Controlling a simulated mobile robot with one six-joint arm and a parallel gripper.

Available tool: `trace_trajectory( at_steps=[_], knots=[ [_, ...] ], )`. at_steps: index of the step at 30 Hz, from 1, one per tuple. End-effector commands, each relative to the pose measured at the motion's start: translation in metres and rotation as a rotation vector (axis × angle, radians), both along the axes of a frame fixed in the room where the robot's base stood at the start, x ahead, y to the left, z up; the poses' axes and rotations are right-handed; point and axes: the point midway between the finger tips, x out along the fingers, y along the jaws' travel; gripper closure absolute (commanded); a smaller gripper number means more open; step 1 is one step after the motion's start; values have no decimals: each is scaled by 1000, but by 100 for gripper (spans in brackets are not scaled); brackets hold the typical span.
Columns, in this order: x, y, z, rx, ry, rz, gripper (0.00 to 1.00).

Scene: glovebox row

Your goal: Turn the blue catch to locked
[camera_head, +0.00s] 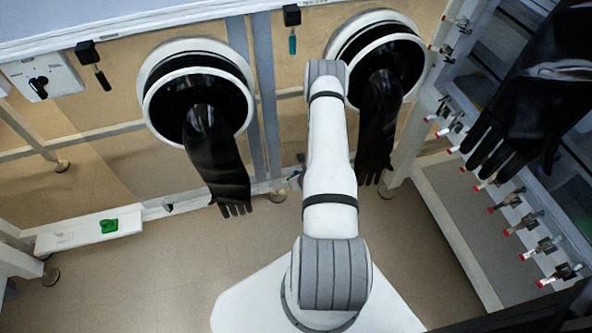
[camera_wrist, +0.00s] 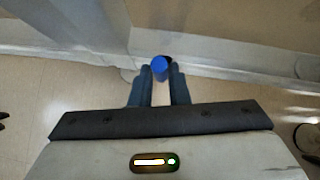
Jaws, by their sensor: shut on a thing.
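The blue catch (camera_wrist: 159,66) shows in the wrist view as a small round blue knob against the pale lower rail. My gripper (camera_wrist: 161,75) is shut on it, with a dark finger on either side. Which way the catch is turned cannot be told, as only its rounded blue end shows. In the head view my white arm reaches forward to the low rail between the two hanging gloves. My arm hides most of the gripper and the catch there.
Black gloves hang from the left port (camera_head: 197,92) and the right port (camera_head: 378,62), on either side of my arm. Red-tipped clamps line a rail (camera_head: 505,215) at the right, below another black glove (camera_head: 535,85). A green object (camera_head: 109,226) sits on a white ledge at lower left.

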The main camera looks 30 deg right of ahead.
Motion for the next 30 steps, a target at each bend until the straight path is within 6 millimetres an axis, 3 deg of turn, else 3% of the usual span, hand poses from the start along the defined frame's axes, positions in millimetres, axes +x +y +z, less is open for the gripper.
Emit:
trace_trajectory(
  at_steps=[21,22,30],
  knots=[
    [-5,-9,2,59,-42,6,100],
    [-5,-9,2,59,-43,6,84],
    [-9,-10,1,61,-36,-1,63]
  ],
)
